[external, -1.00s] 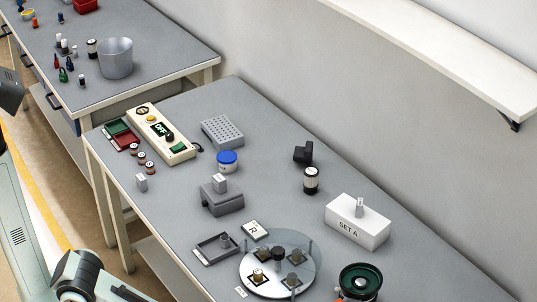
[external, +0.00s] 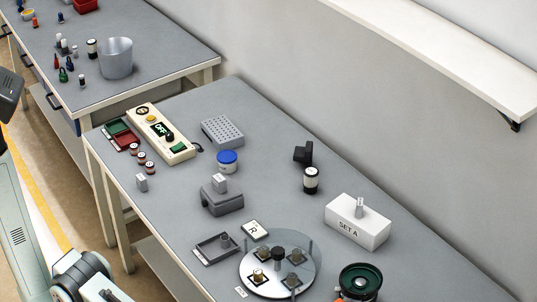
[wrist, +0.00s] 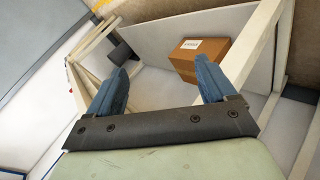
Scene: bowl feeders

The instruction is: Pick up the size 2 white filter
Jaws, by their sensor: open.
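My gripper (wrist: 160,88) is open and empty in the wrist view, its two blue fingers wide apart. It points down past the bench at the lower shelf area, away from the bench-top objects. In the external view only part of my arm shows at the lower left, and the gripper is out of frame. No thing is readable as a size 2 white filter. Small pale pieces that show are a light block (external: 141,183) on the bench and another block (external: 219,183) on a grey holder (external: 222,200). A white jar with black bands (external: 311,181) stands further right.
A control box (external: 160,133), a blue-lidded jar (external: 227,162), a round plate (external: 262,284) with posts, a white SET A block (external: 352,228) and a green bowl (external: 361,276) occupy the bench. A cardboard box (wrist: 199,60) sits below. A wall shelf (external: 450,58) overhangs.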

